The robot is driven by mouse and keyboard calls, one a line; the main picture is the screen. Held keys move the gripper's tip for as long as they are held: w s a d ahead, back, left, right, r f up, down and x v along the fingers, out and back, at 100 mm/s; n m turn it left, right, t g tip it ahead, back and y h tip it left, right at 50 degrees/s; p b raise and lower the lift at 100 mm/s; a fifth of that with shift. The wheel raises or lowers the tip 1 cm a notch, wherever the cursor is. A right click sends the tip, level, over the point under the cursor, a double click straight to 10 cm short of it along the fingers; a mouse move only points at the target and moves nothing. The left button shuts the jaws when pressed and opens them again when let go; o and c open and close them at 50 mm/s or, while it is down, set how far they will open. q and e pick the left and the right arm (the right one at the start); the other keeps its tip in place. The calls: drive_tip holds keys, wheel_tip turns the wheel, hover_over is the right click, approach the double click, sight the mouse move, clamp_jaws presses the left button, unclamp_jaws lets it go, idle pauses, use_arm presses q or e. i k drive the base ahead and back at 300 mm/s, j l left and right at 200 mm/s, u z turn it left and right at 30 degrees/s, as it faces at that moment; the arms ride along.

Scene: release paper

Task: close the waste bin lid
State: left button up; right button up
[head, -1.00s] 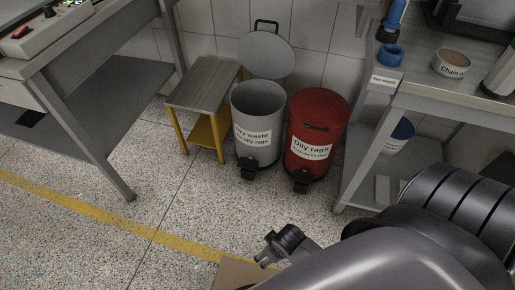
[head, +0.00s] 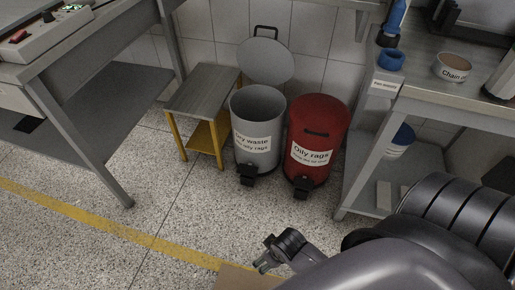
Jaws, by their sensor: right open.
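A grey waste bin (head: 258,135) stands on the floor with a label reading "dry waste". Its round grey lid (head: 266,61) is raised open behind it, upright near the wall, with a black handle at the top. A black pedal (head: 248,174) sticks out at its front foot. Beside it on the right stands a red bin (head: 317,135) labelled "Oily rags", with its lid shut. My right gripper (head: 264,260) is open and empty, low in the picture, in front of both bins and well apart from them. My left gripper is not in view.
A small stool with a grey top (head: 203,91) and yellow legs stands left of the grey bin. A grey workbench (head: 65,135) is at the left. Another bench (head: 365,133) stands right of the red bin. The floor (head: 180,215) before the bins is clear.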

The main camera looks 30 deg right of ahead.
sight(266, 60)
drive_tip(key=i+z, duration=0.1)
drive_tip(key=z, duration=0.25)
drive_tip(key=i+z, duration=0.1)
drive_tip(key=z, duration=0.25)
drive_tip(key=i+z, duration=0.1)
drive_tip(key=z, duration=0.25)
